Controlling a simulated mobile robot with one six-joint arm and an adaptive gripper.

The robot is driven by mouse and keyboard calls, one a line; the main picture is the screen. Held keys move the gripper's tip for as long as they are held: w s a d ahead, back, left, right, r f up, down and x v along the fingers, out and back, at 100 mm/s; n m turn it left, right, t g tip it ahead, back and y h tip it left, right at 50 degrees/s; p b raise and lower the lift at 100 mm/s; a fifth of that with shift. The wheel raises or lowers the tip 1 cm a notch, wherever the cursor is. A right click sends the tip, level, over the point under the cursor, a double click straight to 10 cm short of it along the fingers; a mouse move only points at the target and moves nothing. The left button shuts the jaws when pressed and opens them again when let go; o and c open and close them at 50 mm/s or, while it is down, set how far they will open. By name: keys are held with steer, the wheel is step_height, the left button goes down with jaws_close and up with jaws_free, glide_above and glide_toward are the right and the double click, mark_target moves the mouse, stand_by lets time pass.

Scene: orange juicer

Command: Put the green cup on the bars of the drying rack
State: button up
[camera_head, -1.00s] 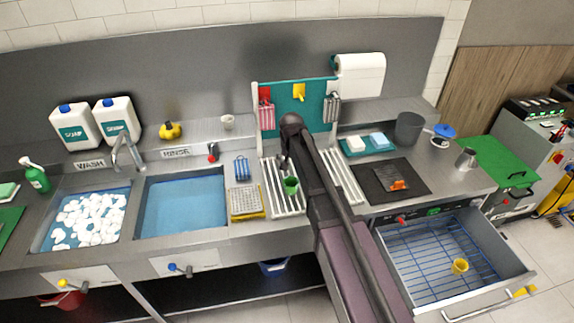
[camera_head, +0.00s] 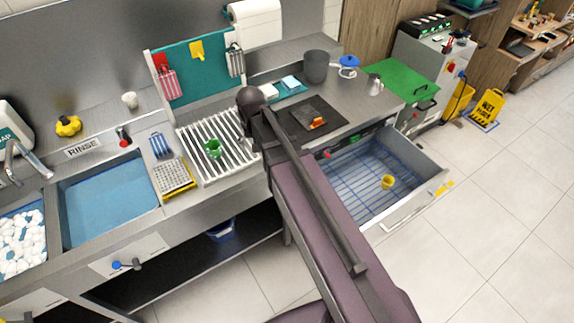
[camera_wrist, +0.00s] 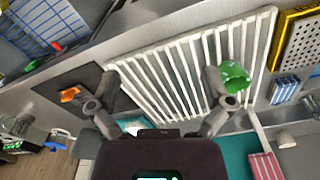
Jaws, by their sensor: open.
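The green cup (camera_head: 213,148) stands on the white bars of the drying rack (camera_head: 196,168), near the rack's middle in the head view. It also shows in the wrist view (camera_wrist: 236,76), partly covered by the tip of the right-hand finger. I cannot tell whether that finger touches it. My gripper (camera_wrist: 160,76) is open over the rack, its two fingers spread wide with only bars between them. In the head view my arm hides most of the gripper and part of the rack.
A yellow cup (camera_head: 388,182) sits in the open drawer (camera_head: 345,190) at right. A teal panel with hanging cloths (camera_head: 190,75) stands behind.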

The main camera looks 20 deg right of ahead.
steer(key=s+d, duration=0.7)
steer(key=s, duration=0.4)
steer(key=shift+s+d+n+g, duration=0.15)
steer(key=shift+d+n+g, duration=0.05)
steer(key=shift+n+g, duration=0.1)
